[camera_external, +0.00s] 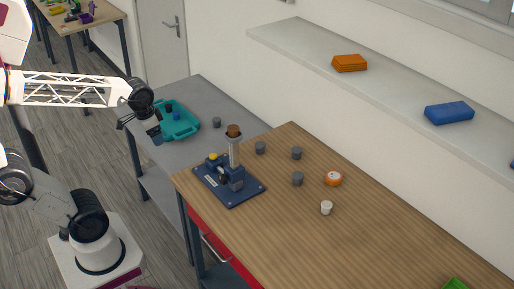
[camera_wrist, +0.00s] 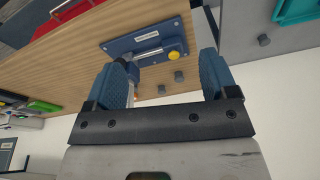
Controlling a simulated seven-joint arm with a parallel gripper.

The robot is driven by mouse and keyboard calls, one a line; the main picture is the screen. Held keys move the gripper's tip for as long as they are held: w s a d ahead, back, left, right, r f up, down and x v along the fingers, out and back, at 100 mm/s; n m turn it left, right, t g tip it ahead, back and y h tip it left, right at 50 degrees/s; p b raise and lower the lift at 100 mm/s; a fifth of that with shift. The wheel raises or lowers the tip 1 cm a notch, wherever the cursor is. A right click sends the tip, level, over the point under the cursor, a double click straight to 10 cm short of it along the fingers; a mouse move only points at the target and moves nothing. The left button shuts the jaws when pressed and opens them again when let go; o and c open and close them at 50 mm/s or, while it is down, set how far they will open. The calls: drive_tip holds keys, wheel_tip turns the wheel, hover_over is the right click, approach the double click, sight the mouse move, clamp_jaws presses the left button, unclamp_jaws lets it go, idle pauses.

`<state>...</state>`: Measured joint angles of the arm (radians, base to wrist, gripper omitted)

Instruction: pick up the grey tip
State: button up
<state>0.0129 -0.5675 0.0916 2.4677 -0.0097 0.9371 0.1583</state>
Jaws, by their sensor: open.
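Several small grey cylinders that could be the grey tip are in view; I cannot tell which one is meant. One grey cylinder (camera_external: 216,122) stands on the grey table beside the teal tray, and also shows in the wrist view (camera_wrist: 264,40). Others (camera_external: 260,148) (camera_external: 297,153) (camera_external: 298,178) stand on the wooden table, and two show in the wrist view (camera_wrist: 178,76) (camera_wrist: 161,89). My gripper (camera_external: 155,134) is open and empty, in the air near the teal tray. Its blue fingers (camera_wrist: 165,68) are spread wide in the wrist view.
A blue fixture plate (camera_external: 230,196) with a brown-topped post (camera_external: 233,145) stands on the wooden table. A teal tray (camera_external: 185,127) is on the grey table. An orange round piece (camera_external: 333,179) and a white cup (camera_external: 326,208) are farther right.

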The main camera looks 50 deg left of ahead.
drive_tip(key=w+m, duration=0.5)
drive_tip(key=w, duration=0.7)
drive_tip(key=m+g, duration=0.2)
drive_tip(key=m, duration=1.1)
hover_over(260, 144)
drive_tip(key=f, duration=1.4)
drive_tip(key=shift+s+d+f, duration=0.1)
drive_tip(key=shift+s+f, duration=0.1)
drive_tip(key=shift+s, duration=0.1)
drive_tip(key=shift+w+f, duration=0.3)
drive_tip(key=shift+f, duration=1.3)
drive_tip(key=shift+f, duration=2.6)
